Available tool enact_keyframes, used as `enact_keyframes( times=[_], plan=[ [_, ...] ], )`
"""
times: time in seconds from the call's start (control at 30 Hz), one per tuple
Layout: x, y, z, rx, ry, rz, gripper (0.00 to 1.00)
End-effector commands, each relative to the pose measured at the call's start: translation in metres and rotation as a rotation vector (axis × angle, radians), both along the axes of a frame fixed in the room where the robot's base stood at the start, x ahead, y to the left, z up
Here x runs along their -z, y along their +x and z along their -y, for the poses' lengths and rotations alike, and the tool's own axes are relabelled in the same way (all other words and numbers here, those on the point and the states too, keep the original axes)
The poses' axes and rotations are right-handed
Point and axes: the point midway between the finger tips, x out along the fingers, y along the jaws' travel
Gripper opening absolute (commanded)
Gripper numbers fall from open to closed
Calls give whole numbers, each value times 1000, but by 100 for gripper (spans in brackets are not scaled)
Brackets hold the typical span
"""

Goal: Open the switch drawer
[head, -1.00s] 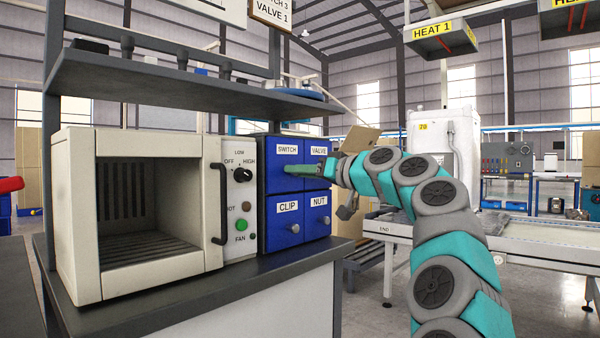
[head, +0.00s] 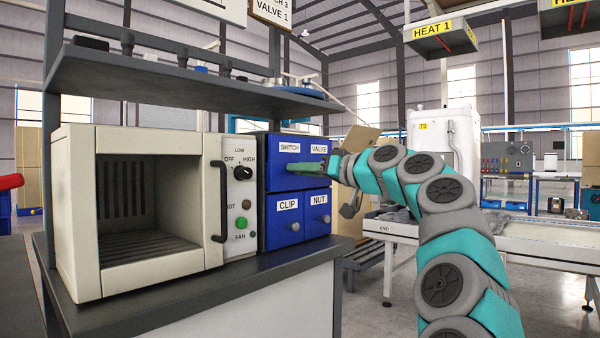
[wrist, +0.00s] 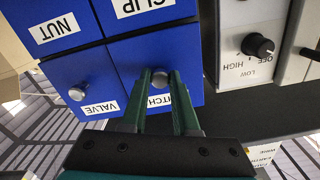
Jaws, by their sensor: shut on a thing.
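The blue drawer unit (head: 296,232) stands on the bench, right of the oven. Its switch drawer (head: 272,178) is the upper left one in the head view, with the label SWITCH. My gripper (head: 297,168) is in front of this drawer. In the wrist view the unit is upside down, and my gripper's green fingers (wrist: 166,82) are closed around the round grey knob (wrist: 160,77) of the switch drawer (wrist: 186,60). The drawer's front seems slightly forward of the clip drawer below, but the gap is small and hard to judge. The fingers partly hide its label.
The valve drawer (wrist: 60,98), clip drawer (wrist: 140,8) and nut drawer (wrist: 75,12) adjoin it. The oven (head: 80,220) with its knob panel stands left. A shelf (head: 180,90) hangs above.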

Motion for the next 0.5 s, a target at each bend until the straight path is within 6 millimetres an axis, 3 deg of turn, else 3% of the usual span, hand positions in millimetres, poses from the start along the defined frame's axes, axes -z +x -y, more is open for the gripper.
enact_keyframes(
  times=[0.5],
  plan=[
    [1,-65,87,4,3,2,0]
  ],
)
